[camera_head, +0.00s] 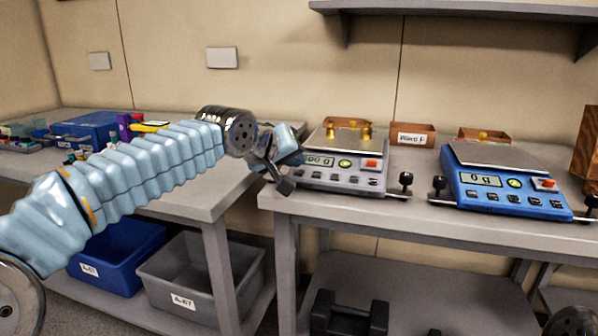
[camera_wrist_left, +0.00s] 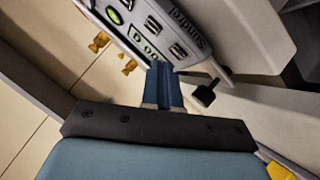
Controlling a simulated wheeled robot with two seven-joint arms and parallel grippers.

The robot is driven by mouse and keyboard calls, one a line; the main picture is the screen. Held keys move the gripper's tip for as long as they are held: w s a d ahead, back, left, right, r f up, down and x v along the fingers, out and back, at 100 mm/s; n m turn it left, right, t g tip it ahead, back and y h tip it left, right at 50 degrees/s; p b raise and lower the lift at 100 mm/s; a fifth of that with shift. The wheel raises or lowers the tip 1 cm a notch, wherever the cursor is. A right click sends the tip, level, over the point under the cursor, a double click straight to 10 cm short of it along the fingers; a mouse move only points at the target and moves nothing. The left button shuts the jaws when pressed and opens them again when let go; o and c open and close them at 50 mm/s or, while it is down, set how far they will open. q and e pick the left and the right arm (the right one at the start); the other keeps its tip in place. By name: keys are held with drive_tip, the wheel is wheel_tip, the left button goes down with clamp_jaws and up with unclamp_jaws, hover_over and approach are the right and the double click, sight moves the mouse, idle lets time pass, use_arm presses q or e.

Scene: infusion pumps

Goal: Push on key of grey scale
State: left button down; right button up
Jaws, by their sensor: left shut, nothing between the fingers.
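The grey scale (camera_head: 342,164) stands on the right-hand bench, with several brass weights on its plate, a lit display, a green round mark, an orange-red key and a row of dark keys along its front. My left gripper (camera_head: 285,172) is shut and empty at the scale's left front corner, covering that part of the panel. In the left wrist view the blue fingers (camera_wrist_left: 161,84) are together, close to the panel of the grey scale (camera_wrist_left: 165,28) near its display. I cannot tell whether they touch it.
A blue scale (camera_head: 500,180) stands to the right on the same bench (camera_head: 415,205). Small brown boxes (camera_head: 412,134) stand behind the scales. A gap separates this bench from the left bench (camera_head: 180,195), which holds a blue box (camera_head: 90,128). Bins and dumbbells lie below.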

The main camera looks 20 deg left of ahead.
use_arm(q)
drive_tip(key=shift+f, duration=0.1)
idle(0.5)
drive_tip(key=shift+w+f+b, duration=0.15)
drive_tip(key=shift+f+b, duration=0.15)
drive_tip(key=shift+f, duration=0.2)
idle(0.3)
drive_tip(key=shift+r, duration=0.15)
drive_tip(key=shift+r+p, duration=0.3)
drive_tip(key=shift+r, duration=0.2)
wheel_tip(320, 180, up, 6)
drive_tip(key=s+p, duration=0.2)
drive_tip(key=p, duration=0.2)
drive_tip(key=shift+f, duration=0.2)
